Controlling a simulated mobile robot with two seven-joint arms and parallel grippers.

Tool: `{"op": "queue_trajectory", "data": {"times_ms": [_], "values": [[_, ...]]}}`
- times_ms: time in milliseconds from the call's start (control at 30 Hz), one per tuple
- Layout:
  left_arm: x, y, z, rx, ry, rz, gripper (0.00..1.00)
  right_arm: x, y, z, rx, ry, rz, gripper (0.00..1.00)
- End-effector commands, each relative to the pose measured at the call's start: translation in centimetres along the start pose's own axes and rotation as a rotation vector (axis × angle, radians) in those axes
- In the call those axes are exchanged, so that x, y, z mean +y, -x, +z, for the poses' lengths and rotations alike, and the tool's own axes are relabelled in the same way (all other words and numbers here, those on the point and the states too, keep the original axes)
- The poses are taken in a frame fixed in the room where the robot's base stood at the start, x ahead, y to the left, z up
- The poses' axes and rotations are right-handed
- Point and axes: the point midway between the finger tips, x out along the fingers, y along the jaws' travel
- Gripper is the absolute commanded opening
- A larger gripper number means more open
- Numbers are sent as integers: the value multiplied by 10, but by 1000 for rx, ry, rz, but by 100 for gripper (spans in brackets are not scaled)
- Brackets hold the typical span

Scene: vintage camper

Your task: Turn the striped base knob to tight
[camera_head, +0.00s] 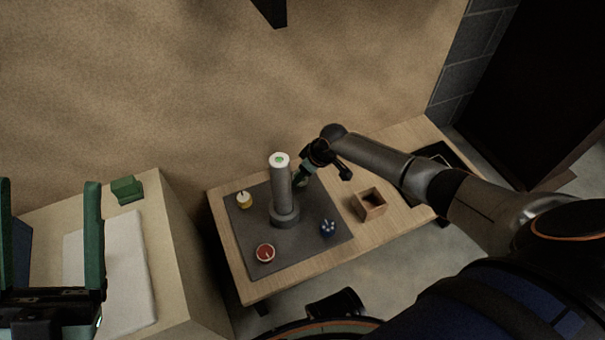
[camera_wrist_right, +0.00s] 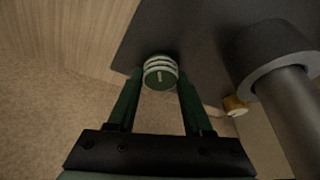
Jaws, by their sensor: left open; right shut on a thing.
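The striped base knob (camera_wrist_right: 160,70), green and white with a pale pointer line on its face, sits at the edge of the dark mat in the right wrist view. My right gripper (camera_wrist_right: 160,80) has its fingers on both sides of it, shut on it. In the head view my right gripper (camera_head: 301,182) is beside the grey post (camera_head: 282,190), at its right; the arm and gripper hide the knob there. The post stands upright in a round grey base (camera_head: 285,217) and has a green mark on its white top. My left gripper (camera_head: 50,185) is open and empty at the left.
An open wooden box (camera_head: 369,204) and a dark tray (camera_head: 433,153) stand to the right. A green block (camera_head: 127,189) lies on the left counter.

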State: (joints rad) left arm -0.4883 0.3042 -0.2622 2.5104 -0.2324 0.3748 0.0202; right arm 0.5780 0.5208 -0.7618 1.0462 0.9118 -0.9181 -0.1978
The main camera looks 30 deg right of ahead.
Motion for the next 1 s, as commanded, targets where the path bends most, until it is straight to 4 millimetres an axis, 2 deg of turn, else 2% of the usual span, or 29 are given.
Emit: {"op": "queue_trajectory", "data": {"times_ms": [333, 600, 1000], "values": [[-8, -12, -13, 5, 8, -6, 80, -2, 4, -1, 2, -72, 27, 0], [-23, -31, -36, 24, 25, -19, 80, -4, 4, -1, 10, -241, 95, 0], [-30, -45, -55, 41, 0, -10, 80, -4, 1, 0, 23, -453, 183, 0]]}}
